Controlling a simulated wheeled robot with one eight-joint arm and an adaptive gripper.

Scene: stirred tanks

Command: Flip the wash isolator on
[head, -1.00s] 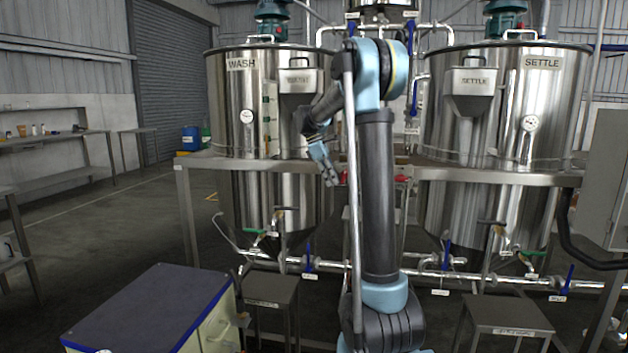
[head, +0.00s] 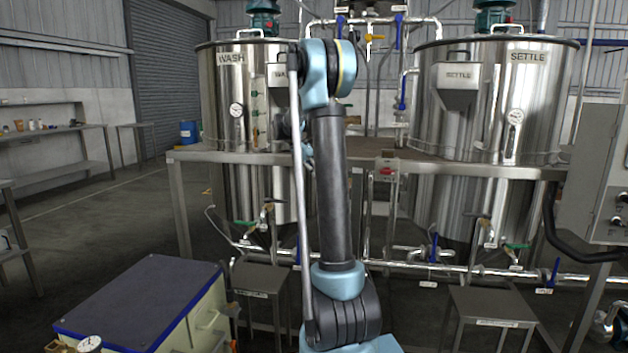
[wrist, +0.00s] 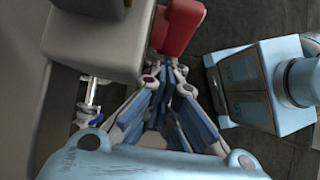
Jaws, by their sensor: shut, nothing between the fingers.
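In the wrist view a red block-like handle (wrist: 178,28) projects from the side of a grey box (wrist: 95,40); I take it to be the wash isolator. No label on it can be read. My gripper (wrist: 164,72) is shut and empty, with its fingertips just short of the red handle or touching it; I cannot tell which. In the head view my arm hides the gripper and this handle. The tank marked WASH (head: 232,100) stands behind my arm on the left.
Another red switch on a grey box (head: 387,170) shows right of my arm, between the tanks. The SETTLE tank (head: 480,115) stands on the right. A steel frame edge (head: 450,170) runs across. A blue-topped cabinet (head: 140,300) and low steel stands (head: 492,310) are in front.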

